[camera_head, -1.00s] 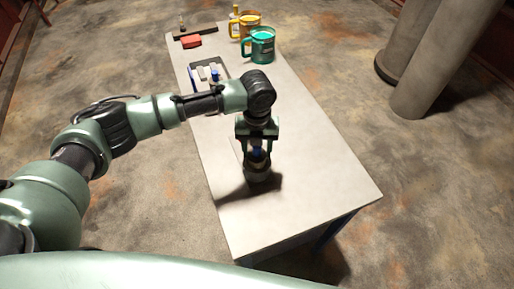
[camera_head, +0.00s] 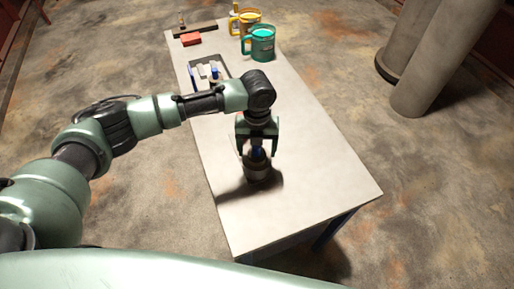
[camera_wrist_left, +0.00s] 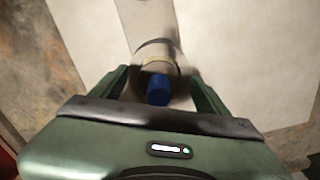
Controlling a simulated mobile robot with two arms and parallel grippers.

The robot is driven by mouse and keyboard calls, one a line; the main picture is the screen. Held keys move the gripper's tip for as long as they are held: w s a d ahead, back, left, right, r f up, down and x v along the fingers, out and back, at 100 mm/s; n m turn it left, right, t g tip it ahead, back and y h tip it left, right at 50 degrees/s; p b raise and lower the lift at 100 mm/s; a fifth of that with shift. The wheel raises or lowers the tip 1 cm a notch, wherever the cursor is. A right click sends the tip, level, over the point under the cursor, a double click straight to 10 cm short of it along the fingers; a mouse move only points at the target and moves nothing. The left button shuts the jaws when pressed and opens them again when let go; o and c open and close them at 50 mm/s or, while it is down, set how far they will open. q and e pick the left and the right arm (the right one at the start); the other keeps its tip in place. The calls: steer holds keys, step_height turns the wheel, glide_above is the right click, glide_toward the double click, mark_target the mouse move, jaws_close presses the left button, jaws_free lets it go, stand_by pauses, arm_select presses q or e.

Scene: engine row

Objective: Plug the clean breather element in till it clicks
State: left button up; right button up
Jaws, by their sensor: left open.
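A blue-topped element (camera_head: 257,152) stands upright in a grey-green round housing (camera_head: 257,172) on the table. In the left wrist view the blue top (camera_wrist_left: 159,90) shows between my fingers, with the pale ring of the housing (camera_wrist_left: 155,50) behind it. My left gripper (camera_head: 257,150) is open, its fingers on either side of the blue top and apart from it. How deep the element sits in the housing cannot be told. My right gripper is not in view.
On the table (camera_head: 310,170), a tray (camera_head: 195,80) with blue and light parts lies farther back. A red block (camera_head: 190,39), a teal mug (camera_head: 261,45) and a yellow mug (camera_head: 243,22) stand at the far end. The near right part of the table is clear.

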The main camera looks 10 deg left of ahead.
arm_select(q)
step_height(320, 180, up, 7)
steer(key=shift+f+b, duration=0.1)
steer(key=shift+b, duration=0.95)
steer(key=shift+r, duration=0.45)
